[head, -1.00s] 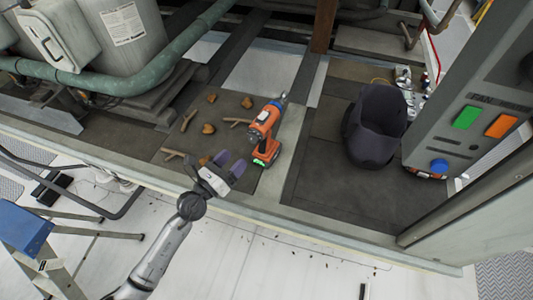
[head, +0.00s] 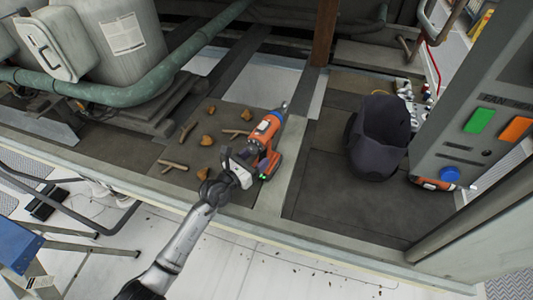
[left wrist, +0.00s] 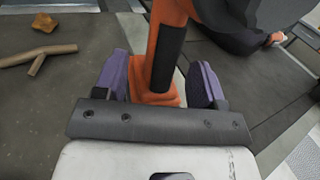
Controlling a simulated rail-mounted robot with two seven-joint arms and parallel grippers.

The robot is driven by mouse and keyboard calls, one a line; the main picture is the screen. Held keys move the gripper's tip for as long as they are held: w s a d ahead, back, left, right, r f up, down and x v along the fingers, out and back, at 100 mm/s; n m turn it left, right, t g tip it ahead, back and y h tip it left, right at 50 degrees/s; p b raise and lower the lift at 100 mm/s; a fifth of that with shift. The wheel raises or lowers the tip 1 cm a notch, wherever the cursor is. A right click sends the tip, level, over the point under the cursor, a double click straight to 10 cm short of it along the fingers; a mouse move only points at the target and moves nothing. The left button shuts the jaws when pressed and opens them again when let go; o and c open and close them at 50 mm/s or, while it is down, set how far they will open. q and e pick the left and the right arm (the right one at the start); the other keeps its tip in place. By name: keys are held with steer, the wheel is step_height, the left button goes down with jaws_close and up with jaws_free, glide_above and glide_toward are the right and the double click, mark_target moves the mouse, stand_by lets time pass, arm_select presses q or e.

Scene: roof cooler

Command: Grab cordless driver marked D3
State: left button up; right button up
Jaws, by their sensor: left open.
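An orange and black cordless driver (head: 267,139) stands on the dark deck, its nose toward the back. Its handle also shows in the left wrist view (left wrist: 168,50). No D3 mark can be read. My left gripper (head: 250,160) is at the driver's handle. In the left wrist view my left gripper (left wrist: 162,82) is open, with a purple finger on each side of the handle above the orange base. A gap shows at the right finger; whether the left finger touches is unclear. A second orange tool (head: 434,184) lies under the control panel at right, partly hidden. My right gripper is not in view.
A dark bucket-like bag (head: 365,150) stands right of the driver. Leaves and twigs (head: 174,166) lie to its left. A green pipe (head: 120,82) runs at the back left. A panel with coloured buttons (head: 479,120) stands at right.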

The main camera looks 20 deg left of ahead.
mark_target(261, 154)
arm_select(q)
steer(key=b+x, duration=0.1)
steer(key=x, duration=0.3)
steer(key=shift+w+d, duration=0.25)
steer(key=shift+w, duration=0.1)
jaws_close()
stand_by(0.4)
steer(key=shift+r, duration=0.3)
